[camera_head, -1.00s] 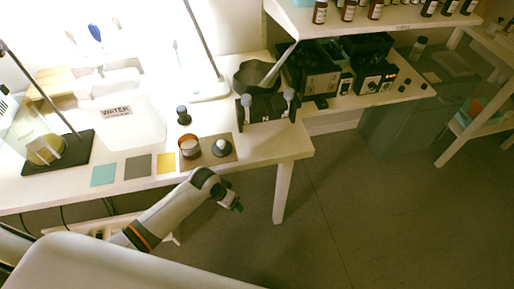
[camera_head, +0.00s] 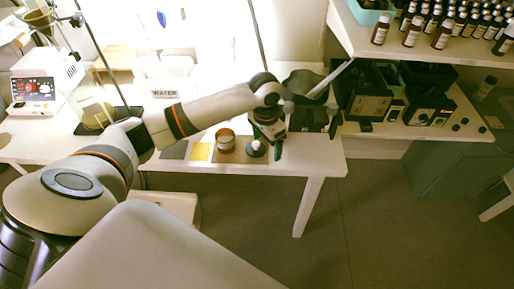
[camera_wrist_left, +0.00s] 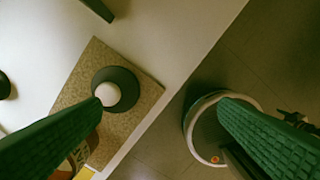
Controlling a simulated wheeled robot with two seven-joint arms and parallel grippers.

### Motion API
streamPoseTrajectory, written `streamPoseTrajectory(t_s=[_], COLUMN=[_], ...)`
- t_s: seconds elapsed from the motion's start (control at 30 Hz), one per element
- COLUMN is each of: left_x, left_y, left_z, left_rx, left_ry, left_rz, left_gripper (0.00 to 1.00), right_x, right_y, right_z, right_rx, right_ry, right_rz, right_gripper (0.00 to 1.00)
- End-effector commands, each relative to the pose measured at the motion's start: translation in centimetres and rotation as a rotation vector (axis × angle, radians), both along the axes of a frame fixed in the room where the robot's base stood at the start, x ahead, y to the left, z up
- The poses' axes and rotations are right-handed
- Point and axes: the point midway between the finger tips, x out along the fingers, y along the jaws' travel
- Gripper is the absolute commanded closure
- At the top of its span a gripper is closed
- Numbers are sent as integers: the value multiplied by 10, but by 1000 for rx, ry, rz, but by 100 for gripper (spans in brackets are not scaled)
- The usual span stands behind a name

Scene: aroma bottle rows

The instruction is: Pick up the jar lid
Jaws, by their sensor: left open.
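The jar lid (camera_head: 248,154) is a dark round disc with a pale knob. It lies on a brown mat (camera_head: 238,158) near the table's front edge, and also shows in the left wrist view (camera_wrist_left: 122,76). The jar (camera_head: 225,140), brown with a pale label, stands left of the lid. In the wrist view it is mostly hidden behind a finger. My left gripper (camera_head: 268,143) is open and empty, just right of the lid in the head view. In the wrist view the lid appears beside the left fingertip, off the middle of the gap (camera_wrist_left: 160,108). My right gripper is not in view.
A black rack (camera_head: 308,118) and dark bowl (camera_head: 303,84) stand right of and behind my left gripper. A shelf of bottles (camera_head: 440,38) is at the upper right. Floor is open beyond the front edge.

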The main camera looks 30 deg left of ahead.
Motion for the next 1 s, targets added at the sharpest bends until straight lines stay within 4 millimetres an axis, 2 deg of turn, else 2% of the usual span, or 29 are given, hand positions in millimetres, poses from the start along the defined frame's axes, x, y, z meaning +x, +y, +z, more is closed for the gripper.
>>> streamPoseTrajectory(t_s=[0.03,0.1,0.2,0.27,0.37,0.6,0.87,1.0], left_x=[10,17,21,22,22,22,23,24], left_y=[19,37,53,58,59,59,57,53], left_z=[17,33,49,51,43,1,-20,-41], left_rx=[18,26,30,30,28,28,30,29], left_ry=[3,20,36,43,48,48,45,46], left_rz=[36,80,121,135,141,140,139,138], left_gripper=[17,17,17,17,17,17,17,17], right_x=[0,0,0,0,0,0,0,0], right_y=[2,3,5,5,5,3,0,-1], right_z=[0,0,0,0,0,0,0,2], right_rx=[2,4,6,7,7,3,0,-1], right_ry=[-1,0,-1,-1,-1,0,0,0], right_rz=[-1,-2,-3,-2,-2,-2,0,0], right_gripper=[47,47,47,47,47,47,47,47])
